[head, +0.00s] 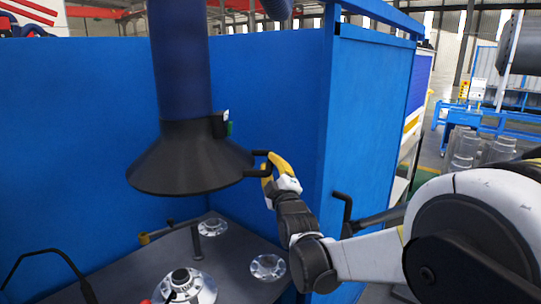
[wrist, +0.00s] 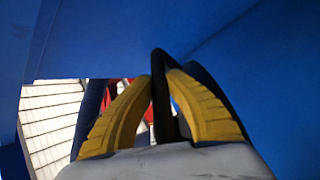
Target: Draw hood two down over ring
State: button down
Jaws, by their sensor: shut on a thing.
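A black conical hood (head: 190,160) hangs from a thick blue duct (head: 180,60) above the grey work table. It is the only hood I can make out, and I see no number on it. My gripper (head: 270,170) has yellow fingers and is shut on the black handle (head: 252,173) at the hood's right side. In the wrist view the dark handle bar (wrist: 160,95) stands between the two yellow fingers (wrist: 162,115). Below the hood, a large round silver flanged part (head: 200,288) sits on the table, apart from the hood's rim. I cannot tell which part is the ring.
Two smaller silver flanged discs (head: 268,267) (head: 210,227) lie on the grey table (head: 235,262). Blue panels (head: 285,100) enclose the back and right. A black handle (head: 345,212) juts from the right panel.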

notch_tip(320, 180, down, 6)
jog(key=b, duration=0.3)
jog(key=c, duration=1.3)
grip_release()
jog(key=shift+w+a, duration=0.1)
jog(key=shift+w, duration=0.05)
jog(key=shift+s, duration=0.2)
jog(key=v, duration=1.1)
jog(key=shift+s, duration=0.4)
jog(key=shift+d+f, duration=0.1)
jog(key=shift+d, duration=0.1)
